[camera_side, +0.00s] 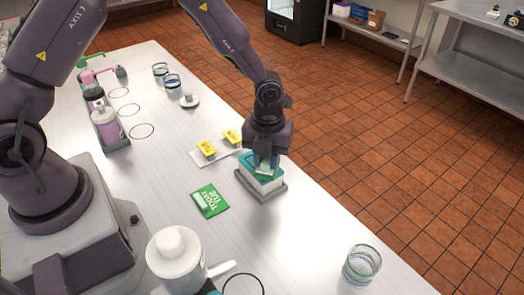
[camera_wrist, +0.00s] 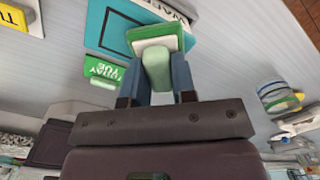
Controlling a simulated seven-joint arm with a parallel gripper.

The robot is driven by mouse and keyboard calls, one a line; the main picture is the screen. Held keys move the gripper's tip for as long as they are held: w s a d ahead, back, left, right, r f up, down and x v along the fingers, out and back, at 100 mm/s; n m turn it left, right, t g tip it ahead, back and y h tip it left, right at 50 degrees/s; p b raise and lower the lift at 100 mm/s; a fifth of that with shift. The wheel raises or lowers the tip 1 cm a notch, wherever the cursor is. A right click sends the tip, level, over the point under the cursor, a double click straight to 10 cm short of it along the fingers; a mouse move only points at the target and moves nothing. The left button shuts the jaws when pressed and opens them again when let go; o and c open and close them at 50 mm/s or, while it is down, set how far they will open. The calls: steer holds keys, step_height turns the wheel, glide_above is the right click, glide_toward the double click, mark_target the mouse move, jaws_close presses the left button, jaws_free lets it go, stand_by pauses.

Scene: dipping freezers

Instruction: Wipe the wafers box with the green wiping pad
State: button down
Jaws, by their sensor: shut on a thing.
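The wafers box (camera_side: 260,182) is teal and white and stands on a grey tray (camera_side: 263,194) near the right edge of the counter. In the wrist view its teal top (camera_wrist: 100,28) shows, with part of its lettering. My gripper (camera_side: 266,163) is directly over the box, pointing down. In the wrist view my gripper (camera_wrist: 155,88) is shut on the pale green handle of the wiping pad (camera_wrist: 158,37), which has a green edge and a white layer. The pad is at the box's top; I cannot tell whether it touches.
A green day sign (camera_side: 210,201) lies left of the box. Yellow tags (camera_side: 206,148) on a white plate lie behind it. A white pitcher (camera_side: 177,254) and a glass (camera_side: 362,264) stand in front. Bottles (camera_side: 106,126) and jars (camera_side: 172,82) stand farther back.

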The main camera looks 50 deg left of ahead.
steer(key=shift+d, duration=0.35)
steer(key=shift+r, duration=3.5)
